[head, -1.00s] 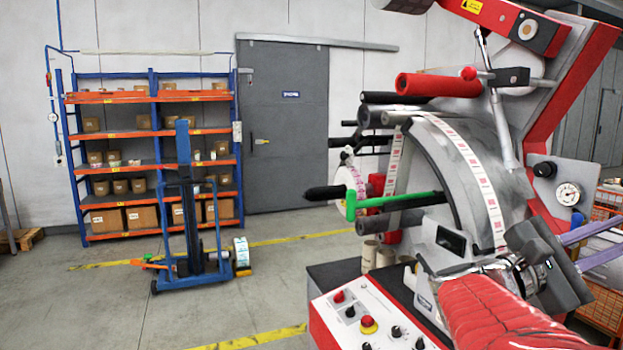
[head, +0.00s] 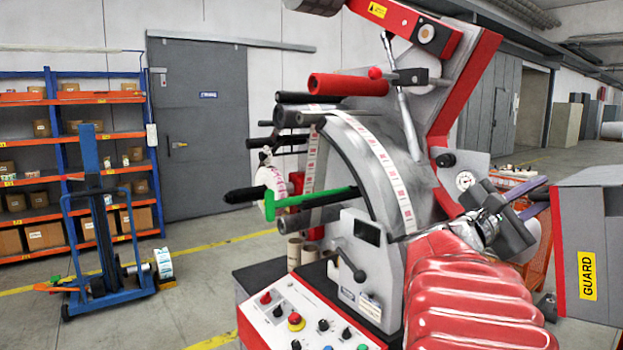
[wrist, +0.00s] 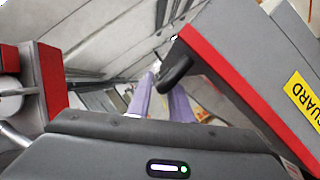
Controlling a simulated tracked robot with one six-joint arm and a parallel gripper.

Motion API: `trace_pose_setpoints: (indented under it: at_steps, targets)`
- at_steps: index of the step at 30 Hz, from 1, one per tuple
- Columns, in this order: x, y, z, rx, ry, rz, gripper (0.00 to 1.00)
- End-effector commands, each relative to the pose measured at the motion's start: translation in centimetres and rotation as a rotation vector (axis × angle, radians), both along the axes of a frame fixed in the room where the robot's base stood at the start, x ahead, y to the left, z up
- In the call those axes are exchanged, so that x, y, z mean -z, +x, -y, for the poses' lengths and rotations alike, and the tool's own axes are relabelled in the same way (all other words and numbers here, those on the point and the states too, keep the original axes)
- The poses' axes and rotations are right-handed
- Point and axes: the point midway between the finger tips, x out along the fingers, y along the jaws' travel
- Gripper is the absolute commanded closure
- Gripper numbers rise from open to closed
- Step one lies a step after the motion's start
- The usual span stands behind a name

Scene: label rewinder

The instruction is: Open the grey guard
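The grey guard (head: 575,235) stands at the right edge of the head view, with a yellow GUARD label on its face. It is cut off by the picture's edge. In the wrist view the guard (wrist: 255,60) fills the upper right, with a red edge and a black handle (wrist: 177,70) sticking out from that edge. My gripper (head: 533,198) has two purple fingers, spread apart, left of the guard in the head view. In the wrist view the gripper (wrist: 160,103) is open below the handle; the handle's end overlaps the right finger in the picture. Contact cannot be told.
The rewinder (head: 385,150), with its label web, rollers and red arm, stands left of my gripper. Its control panel (head: 305,320) is below. An orange wire cart (head: 540,250) is behind my gripper. A blue lifter (head: 95,230) and shelves (head: 60,150) are at the left.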

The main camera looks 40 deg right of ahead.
Motion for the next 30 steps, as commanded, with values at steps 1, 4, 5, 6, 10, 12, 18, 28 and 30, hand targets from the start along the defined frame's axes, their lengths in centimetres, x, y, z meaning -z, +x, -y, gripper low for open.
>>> trace_pose_setpoints:
  at_steps: [1,4,5,6,10,12,18,28,30]
  targets:
    - [-0.05,-0.07,0.13,0.0,0.0,0.0,0.81]
    - [-0.07,-0.08,0.19,0.0,0.0,0.0,0.81]
    - [-0.07,-0.07,0.18,0.0,0.0,0.0,0.81]
    - [-0.07,-0.07,0.17,0.0,0.0,0.001,0.81]
    - [-0.06,-0.06,0.16,0.0,0.0,0.001,0.84]
    - [-0.05,-0.05,0.15,0.0,0.0,0.001,0.89]
    - [-0.04,-0.04,0.14,-0.001,0.0,0.001,1.0]
    - [-0.02,-0.02,0.12,-0.001,0.0,0.001,1.0]
    - [-0.02,-0.02,0.12,-0.001,0.0,0.001,1.0]
